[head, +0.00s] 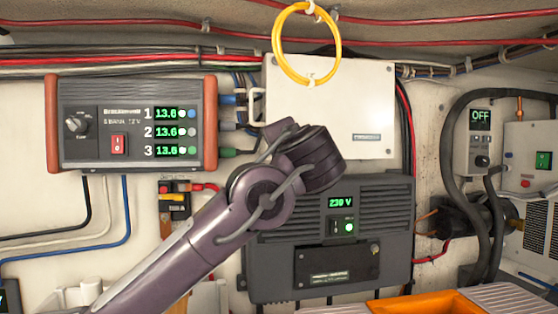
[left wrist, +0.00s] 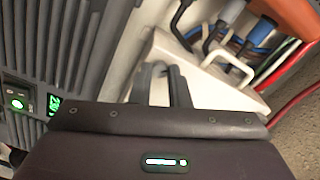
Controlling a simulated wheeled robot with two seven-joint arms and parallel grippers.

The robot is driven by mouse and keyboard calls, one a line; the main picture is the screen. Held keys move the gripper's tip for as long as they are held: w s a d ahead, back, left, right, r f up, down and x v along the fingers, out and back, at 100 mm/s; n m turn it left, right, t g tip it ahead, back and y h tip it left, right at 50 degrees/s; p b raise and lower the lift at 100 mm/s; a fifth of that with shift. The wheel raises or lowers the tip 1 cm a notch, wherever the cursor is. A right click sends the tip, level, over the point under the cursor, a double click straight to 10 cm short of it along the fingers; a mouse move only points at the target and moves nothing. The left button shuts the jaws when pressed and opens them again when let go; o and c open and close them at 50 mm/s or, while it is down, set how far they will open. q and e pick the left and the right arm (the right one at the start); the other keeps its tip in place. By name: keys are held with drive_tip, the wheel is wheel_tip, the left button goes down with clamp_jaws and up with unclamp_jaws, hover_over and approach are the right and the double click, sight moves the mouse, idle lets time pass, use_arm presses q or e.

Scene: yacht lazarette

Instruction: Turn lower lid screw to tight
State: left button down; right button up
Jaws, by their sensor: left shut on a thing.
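The white box with its lid (head: 370,95) is fixed to the wall above the dark inverter. My left gripper (head: 281,130) reaches the box's lower left part, with its fingers mostly hidden by my wrist in the head view. In the left wrist view the fingers of my left gripper (left wrist: 163,74) are close together against the white box (left wrist: 190,78). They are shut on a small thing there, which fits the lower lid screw. The screw itself is hidden by the fingers, so its turn angle cannot be told. My right gripper is not in view.
A yellow ring (head: 281,45) hangs before the box's upper left. A white bracket (left wrist: 230,78) and cables sit close to the fingers. The three-channel power unit (head: 135,122) is at left, the inverter (head: 385,215) below. An orange tray (head: 425,304) is at lower right.

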use_arm(q)
drive_tip(key=shift+m, duration=3.8)
drive_tip(key=c, duration=1.4)
unclamp_jaws()
drive_tip(key=shift+o, duration=0.2)
drive_tip(key=shift+f, duration=0.1)
